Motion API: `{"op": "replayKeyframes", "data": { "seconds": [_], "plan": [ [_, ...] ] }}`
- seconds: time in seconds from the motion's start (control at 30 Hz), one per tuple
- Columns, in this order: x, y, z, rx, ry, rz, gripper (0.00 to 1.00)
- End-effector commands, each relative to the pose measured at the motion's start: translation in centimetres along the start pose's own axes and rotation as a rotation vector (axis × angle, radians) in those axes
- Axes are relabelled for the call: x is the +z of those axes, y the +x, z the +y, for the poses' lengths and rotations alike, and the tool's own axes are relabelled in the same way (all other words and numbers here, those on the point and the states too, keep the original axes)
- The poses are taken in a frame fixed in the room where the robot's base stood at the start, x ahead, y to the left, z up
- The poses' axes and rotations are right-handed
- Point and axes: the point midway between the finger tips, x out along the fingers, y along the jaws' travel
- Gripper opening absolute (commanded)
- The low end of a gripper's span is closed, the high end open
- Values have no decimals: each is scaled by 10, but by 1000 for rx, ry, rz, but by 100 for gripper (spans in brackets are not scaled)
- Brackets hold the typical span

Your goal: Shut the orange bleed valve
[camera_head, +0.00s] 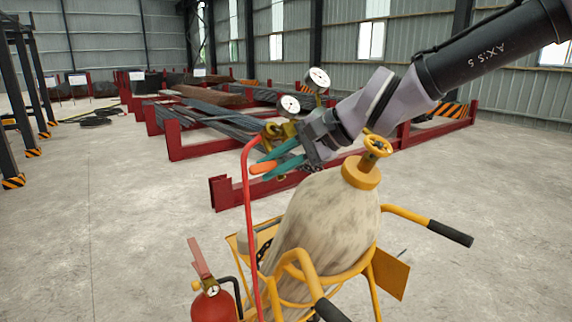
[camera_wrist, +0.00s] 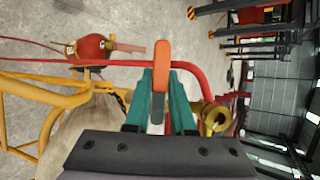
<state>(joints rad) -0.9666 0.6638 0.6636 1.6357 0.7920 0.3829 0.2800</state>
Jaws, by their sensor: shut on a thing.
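The orange bleed valve handle (camera_head: 262,168) is a short flat lever beside the brass regulator on a gas cylinder. In the wrist view the orange handle (camera_wrist: 161,64) stands between the teal fingertips, and its grey lower part runs down between them. My gripper (camera_head: 280,161) is shut on the handle, with its teal fingers on either side. It also shows in the wrist view (camera_wrist: 161,92). The brass regulator (camera_head: 275,132) carries two round gauges (camera_head: 318,78) and is partly hidden by my gripper. The valve body is hidden too.
The pale, dirty cylinder (camera_head: 325,225) with its yellow top valve (camera_head: 375,148) stands in a yellow cart (camera_head: 400,212). A red hose (camera_head: 248,210) hangs close to my gripper. A red fire extinguisher (camera_head: 212,300) is at lower left.

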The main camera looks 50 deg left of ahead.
Motion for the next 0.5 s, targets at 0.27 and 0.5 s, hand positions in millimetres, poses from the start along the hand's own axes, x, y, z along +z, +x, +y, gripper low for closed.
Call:
{"op": "replayKeyframes", "data": {
  "seconds": [0.27, 0.5],
  "plan": [
    [-1, -1, -1, -3, 3, 2, 0],
    [-1, 0, -1, -2, 2, 2, 52]
  ]
}}
